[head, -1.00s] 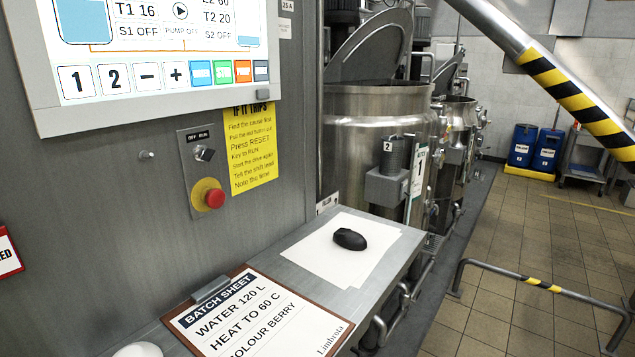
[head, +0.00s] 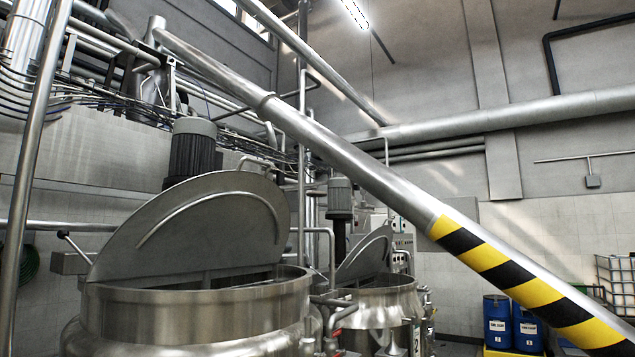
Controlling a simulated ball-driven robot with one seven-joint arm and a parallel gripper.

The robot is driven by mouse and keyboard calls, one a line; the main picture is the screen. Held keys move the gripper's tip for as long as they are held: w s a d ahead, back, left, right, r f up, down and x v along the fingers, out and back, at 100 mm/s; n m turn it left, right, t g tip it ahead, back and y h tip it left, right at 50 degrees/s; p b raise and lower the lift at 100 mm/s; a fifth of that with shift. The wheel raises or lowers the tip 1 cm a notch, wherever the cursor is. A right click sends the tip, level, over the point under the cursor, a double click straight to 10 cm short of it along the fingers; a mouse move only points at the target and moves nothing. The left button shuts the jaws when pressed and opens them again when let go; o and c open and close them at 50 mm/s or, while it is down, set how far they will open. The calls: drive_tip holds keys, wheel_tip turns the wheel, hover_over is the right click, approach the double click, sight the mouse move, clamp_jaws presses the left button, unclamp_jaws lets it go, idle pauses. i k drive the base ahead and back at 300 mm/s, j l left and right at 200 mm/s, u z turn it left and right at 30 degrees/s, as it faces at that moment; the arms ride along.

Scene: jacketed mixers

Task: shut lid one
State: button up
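Two jacketed steel mixers show in the head view. The nearer mixer (head: 190,318) fills the lower left. Its half-round steel lid (head: 215,225) stands raised and tilted at the back of the rim, with a curved bar on its face. The farther mixer (head: 385,300) is to the right, and its lid (head: 366,256) is raised too. In the earlier frame the nearer vessel bears a label with 1; a 2 shows on the farther one now. The inside of the vessels is hidden. My gripper is not in view.
A sloping pipe (head: 340,160) with a yellow and black striped end crosses in front, at upper left to lower right. Motors (head: 193,150) stand behind the lids. Blue drums (head: 498,322) stand at the lower right. A thin upright pipe (head: 35,170) is at left.

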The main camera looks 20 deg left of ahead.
sight(224, 220)
drive_tip(key=i+u, duration=0.15)
drive_tip(key=i, duration=0.3)
drive_tip(key=i+l+u, duration=0.1)
drive_tip(key=i, duration=0.4)
drive_tip(key=i+l+u, duration=0.15)
drive_tip(key=i, duration=0.3)
drive_tip(key=i+l+u, duration=0.15)
drive_tip(key=i, duration=0.3)
drive_tip(key=l, duration=0.1)
